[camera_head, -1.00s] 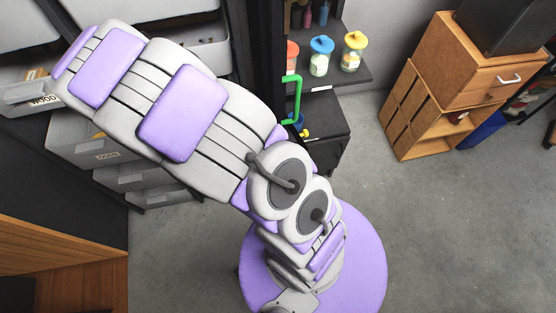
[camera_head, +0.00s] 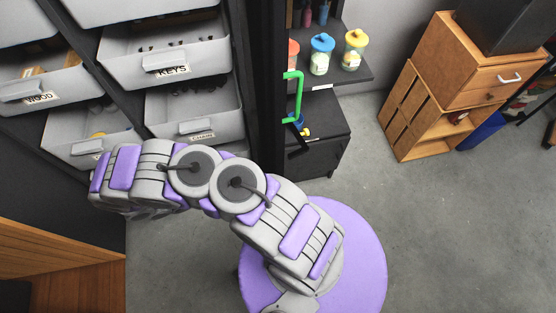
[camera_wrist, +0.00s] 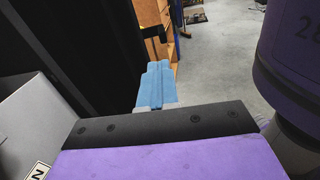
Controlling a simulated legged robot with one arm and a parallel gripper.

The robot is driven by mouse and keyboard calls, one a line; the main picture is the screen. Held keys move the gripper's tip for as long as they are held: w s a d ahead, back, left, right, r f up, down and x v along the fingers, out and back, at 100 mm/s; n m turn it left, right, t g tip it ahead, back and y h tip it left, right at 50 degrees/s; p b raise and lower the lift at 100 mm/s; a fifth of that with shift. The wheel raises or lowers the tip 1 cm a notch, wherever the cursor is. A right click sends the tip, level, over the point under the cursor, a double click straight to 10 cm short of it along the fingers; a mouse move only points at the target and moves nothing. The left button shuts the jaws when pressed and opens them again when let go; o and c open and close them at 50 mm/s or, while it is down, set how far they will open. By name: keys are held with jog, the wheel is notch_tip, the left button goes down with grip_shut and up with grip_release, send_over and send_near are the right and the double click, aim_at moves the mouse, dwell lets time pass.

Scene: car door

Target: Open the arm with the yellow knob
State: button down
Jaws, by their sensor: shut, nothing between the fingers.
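My gripper shows in the wrist view as light blue fingers (camera_wrist: 156,85), shut together with nothing between them. In the head view my arm folds left, and the gripper itself is hidden or too unclear to make out. I cannot make out any arm with a yellow knob for certain. A small yellow piece (camera_head: 304,132) shows by the dark cabinet beside the green handle (camera_head: 299,98). My gripper touches none of these.
Light grey drawers, including one labelled KEYS (camera_head: 165,58), fill the upper left. A dark post (camera_head: 262,90) stands between them and the jar shelf. A wooden cabinet (camera_head: 440,85) stands at the right. The grey floor (camera_head: 450,230) is clear at the lower right.

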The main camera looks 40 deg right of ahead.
jog(key=s+d+f+n+b, duration=0.1)
jog(key=s+d+f+b, duration=0.1)
jog(key=d, duration=1.1)
jog(key=shift+s+f+t+b, duration=0.15)
jog(key=shift+s+t+b, duration=0.25)
jog(key=shift+s+b, duration=0.7)
jog(key=shift+s+a+h, duration=0.15)
jog(key=shift+s+h, duration=0.05)
jog(key=shift+h, duration=0.1)
